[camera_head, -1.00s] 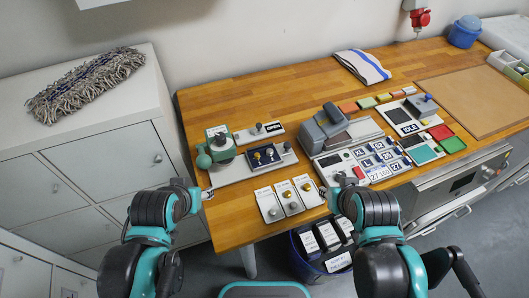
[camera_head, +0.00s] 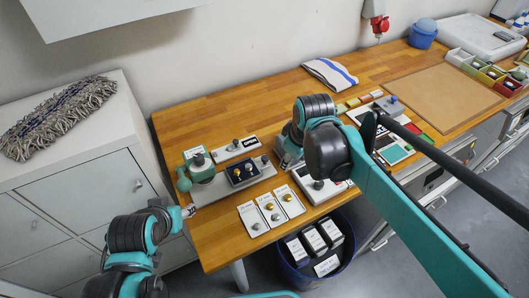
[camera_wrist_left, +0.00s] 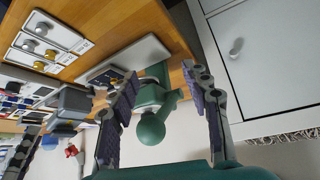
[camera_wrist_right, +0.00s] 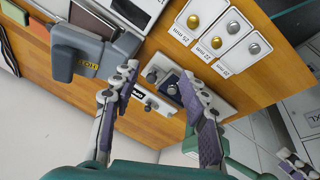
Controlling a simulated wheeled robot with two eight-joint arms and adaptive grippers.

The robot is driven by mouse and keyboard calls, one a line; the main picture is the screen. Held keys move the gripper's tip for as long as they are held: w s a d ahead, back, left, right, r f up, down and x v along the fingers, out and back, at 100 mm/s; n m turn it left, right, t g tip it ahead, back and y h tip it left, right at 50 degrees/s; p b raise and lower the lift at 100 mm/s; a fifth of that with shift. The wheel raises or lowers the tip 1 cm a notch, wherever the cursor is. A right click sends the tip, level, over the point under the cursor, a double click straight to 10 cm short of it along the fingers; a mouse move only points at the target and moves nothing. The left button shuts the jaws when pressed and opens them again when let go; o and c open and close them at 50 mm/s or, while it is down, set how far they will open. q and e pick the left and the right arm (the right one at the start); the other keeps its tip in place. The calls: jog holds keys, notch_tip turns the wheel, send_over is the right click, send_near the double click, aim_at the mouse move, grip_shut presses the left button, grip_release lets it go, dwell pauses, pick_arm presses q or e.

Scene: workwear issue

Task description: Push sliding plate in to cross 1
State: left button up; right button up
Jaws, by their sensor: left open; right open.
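A dark blue plate (camera_head: 243,172) with small knobs sits on a long grey base (camera_head: 213,187) beside a green press (camera_head: 200,166) with a ball handle. A white plate marked OPEN (camera_head: 234,150) with a knob lies behind it. I cannot tell which part is the sliding plate; no cross mark is readable. My left gripper (camera_head: 190,211) is open near the press; in the left wrist view (camera_wrist_left: 160,85) the green ball handle (camera_wrist_left: 151,130) shows between its fingers. My right gripper (camera_wrist_right: 160,78) is open, facing the blue plate (camera_wrist_right: 171,84) and its knobs; my right arm largely hides it in the head view.
Three white cards with knobs (camera_head: 271,209) lie at the table's front edge. A grey device (camera_wrist_right: 85,55) stands near my right gripper. A blue bin (camera_head: 325,265) with white-labelled boxes is below the table. The wooden table's back left (camera_head: 215,105) is clear.

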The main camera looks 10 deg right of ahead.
jog(key=w+a+n+g+p, duration=0.1)
jog(key=w+a+n+g, duration=0.2)
jog(key=w, duration=0.4)
jog(key=n+p, duration=0.1)
jog(key=n, duration=0.5)
send_over(265, 157)
jog(key=shift+g, duration=0.3)
notch_tip(265, 157, down, 5)
jog(key=shift+r, duration=0.2)
notch_tip(265, 157, down, 8)
jog(key=shift+b, duration=0.85)
